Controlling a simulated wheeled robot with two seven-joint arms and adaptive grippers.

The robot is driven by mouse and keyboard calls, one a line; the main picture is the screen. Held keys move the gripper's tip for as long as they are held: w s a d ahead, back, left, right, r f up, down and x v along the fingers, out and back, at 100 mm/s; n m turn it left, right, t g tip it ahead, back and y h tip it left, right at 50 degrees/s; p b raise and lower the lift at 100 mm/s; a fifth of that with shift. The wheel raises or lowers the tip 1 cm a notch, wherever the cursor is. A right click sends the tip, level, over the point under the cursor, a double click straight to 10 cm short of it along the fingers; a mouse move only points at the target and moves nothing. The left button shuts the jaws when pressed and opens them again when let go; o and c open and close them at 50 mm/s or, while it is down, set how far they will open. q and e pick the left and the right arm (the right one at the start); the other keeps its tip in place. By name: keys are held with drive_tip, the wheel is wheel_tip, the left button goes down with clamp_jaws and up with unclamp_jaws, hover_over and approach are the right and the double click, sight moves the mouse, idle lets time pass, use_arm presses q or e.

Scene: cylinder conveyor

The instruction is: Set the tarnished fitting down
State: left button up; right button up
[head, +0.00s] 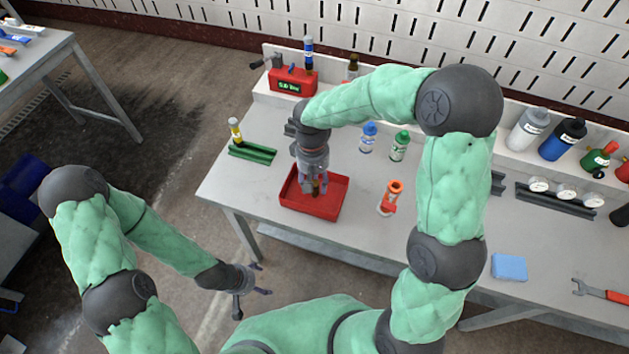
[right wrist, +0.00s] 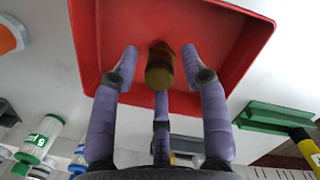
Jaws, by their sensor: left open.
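The tarnished fitting (right wrist: 160,68), a small dull brass cylinder, is over the floor of the red tray (right wrist: 88,45) in the right wrist view. In the head view the fitting (head: 316,187) shows inside the red tray (head: 338,205), and it appears to stand on the tray floor. My right gripper (right wrist: 160,75) points down into the tray with its fingers around the fitting. Gaps show between the fitting and the side fingers, so the gripper looks open. My left gripper (head: 262,280) is open and empty, off the table's front edge.
A green rail block (head: 253,152) lies left of the tray, and an orange-capped bottle (head: 390,198) stands to its right. Blue-capped (head: 368,138) and green-capped (head: 399,146) bottles stand behind. A red device (head: 292,80) is at the back. A blue sponge (head: 509,267) lies front right.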

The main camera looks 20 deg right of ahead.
use_arm(q)
wheel_tip(320, 180, up, 5)
drive_tip(key=p, duration=0.5)
drive_tip(key=shift+r, duration=0.1)
use_arm(e)
wheel_tip(320, 180, up, 12)
drive_tip(key=w, duration=0.1)
drive_tip(key=shift+w, duration=0.3)
drive_tip(key=shift+r, duration=0.1)
